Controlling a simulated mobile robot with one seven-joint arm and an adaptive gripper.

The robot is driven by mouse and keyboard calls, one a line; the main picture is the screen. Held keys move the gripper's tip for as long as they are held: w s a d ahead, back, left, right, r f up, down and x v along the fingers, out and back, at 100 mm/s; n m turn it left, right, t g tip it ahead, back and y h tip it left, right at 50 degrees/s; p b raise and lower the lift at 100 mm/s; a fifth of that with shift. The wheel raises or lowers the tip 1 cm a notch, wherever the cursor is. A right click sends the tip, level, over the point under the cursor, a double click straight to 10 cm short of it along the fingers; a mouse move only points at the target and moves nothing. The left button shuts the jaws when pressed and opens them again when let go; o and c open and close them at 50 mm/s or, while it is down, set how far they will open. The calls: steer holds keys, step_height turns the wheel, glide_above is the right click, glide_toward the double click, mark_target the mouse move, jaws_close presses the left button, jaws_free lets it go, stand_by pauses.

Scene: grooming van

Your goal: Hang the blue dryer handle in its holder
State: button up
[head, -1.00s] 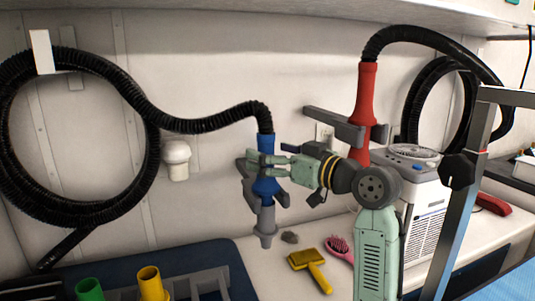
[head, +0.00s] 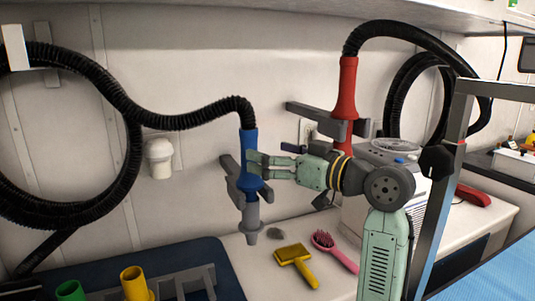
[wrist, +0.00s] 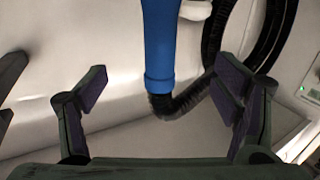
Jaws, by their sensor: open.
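The blue dryer handle (head: 249,147) stands upright in its grey wall holder (head: 229,170), between the prongs, with its grey nozzle pointing down below. A black hose runs from its top. My gripper (head: 258,166) is open, reaching in from the right at the handle's height, with its fingertips close to the handle. In the wrist view, the blue handle (wrist: 160,45) shows between the spread fingers of my gripper (wrist: 160,85), with a clear gap on both sides. The part of the handle behind the fingers is hidden in the head view.
A red dryer handle (head: 346,88) hangs in another grey holder (head: 328,122) to the right, close above my arm. A yellow brush (head: 296,262) and a pink brush (head: 335,250) lie on the white counter below. Green (head: 70,290) and yellow (head: 135,283) cylinders stand at lower left.

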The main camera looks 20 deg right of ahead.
steer(key=shift+v, duration=1.65)
